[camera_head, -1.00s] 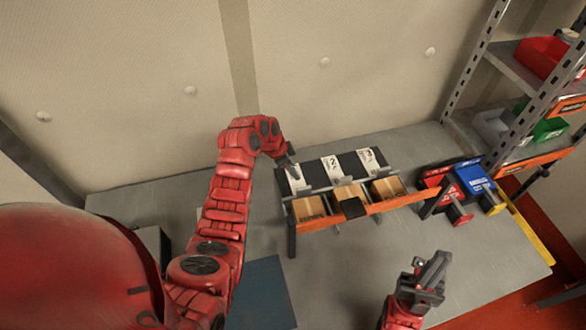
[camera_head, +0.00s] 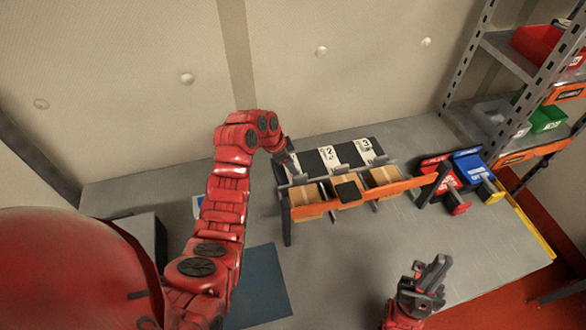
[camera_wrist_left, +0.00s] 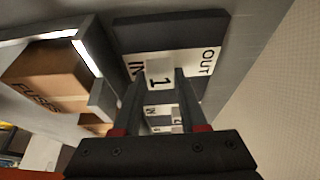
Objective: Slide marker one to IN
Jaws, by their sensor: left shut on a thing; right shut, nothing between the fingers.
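My left gripper (camera_head: 288,161) reaches over the left lane of the black panel and is shut on marker one. In the left wrist view marker one (camera_wrist_left: 160,72) is a pale block with a "1" between the fingertips (camera_wrist_left: 163,84). It stands beside the "IN" print (camera_wrist_left: 136,68), with the "OUT" print (camera_wrist_left: 207,60) farther off to the right. In the head view my arm and gripper hide most of this lane. White strips two (camera_head: 328,157) and three (camera_head: 364,150) lie to the right. My right gripper (camera_head: 434,272) is shut and empty, low at the front right.
Red (camera_head: 440,172) and blue (camera_head: 468,164) items lie to the right. A metal shelf (camera_head: 505,60) with bins stands at the right. A blue mat (camera_head: 262,285) lies in front; the bench there is clear.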

